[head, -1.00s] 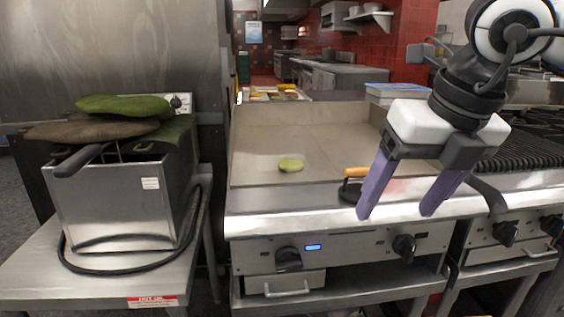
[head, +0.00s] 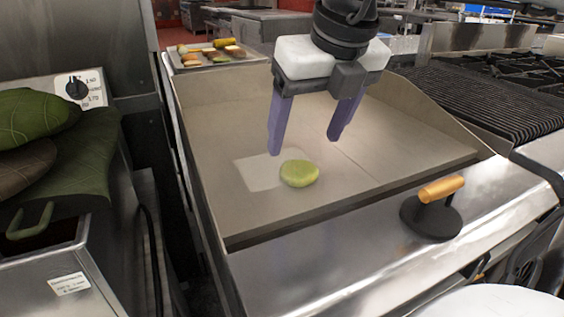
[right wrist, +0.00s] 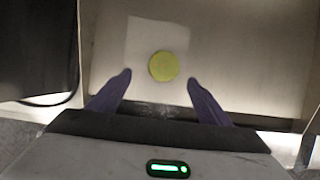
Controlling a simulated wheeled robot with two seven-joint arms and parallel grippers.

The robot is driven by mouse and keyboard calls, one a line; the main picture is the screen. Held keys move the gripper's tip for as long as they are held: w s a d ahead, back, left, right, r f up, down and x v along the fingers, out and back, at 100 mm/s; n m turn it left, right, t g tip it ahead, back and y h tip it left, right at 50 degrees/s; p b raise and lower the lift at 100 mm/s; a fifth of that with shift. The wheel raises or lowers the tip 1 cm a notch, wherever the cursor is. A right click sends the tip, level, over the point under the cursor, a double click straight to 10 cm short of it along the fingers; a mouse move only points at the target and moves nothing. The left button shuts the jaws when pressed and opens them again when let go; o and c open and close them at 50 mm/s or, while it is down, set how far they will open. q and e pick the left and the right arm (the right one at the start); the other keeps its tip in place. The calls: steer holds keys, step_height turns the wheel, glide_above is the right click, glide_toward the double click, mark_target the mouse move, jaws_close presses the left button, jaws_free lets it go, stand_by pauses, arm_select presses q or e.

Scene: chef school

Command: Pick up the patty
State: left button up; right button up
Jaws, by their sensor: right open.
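The patty (head: 299,173) is a small yellow-green disc lying flat on the griddle (head: 400,170). My right gripper (head: 303,146) is open and empty, pointing down with its two purple fingers spread. In the head view the fingertips appear just above and behind the patty. In the right wrist view the patty (right wrist: 163,66) lies between the lines of the two fingers (right wrist: 160,80), slightly beyond their tips, and nothing touches it. My left gripper is not in view.
A burger press (head: 432,208) with a wooden handle stands on the griddle's front ledge. A tray of food (head: 215,58) sits behind the griddle. A fryer (head: 60,265) with green and brown leaf-like pieces on it is at left. A black grate (head: 490,105) is at right.

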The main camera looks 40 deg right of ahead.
mark_target(300, 167)
steer(key=shift+s+x, duration=0.25)
steer(key=shift+x, duration=0.95)
steer(key=x, duration=0.4)
steer(key=b+x, duration=0.1)
steer(key=x, duration=0.1)
steer(key=shift+d+r, duration=0.1)
steer(key=shift+d, duration=0.3)
steer(key=c, duration=1.3)
step_height(300, 167, up, 10)
steer(key=shift+r+p, duration=0.1)
steer(key=shift+p, duration=0.95)
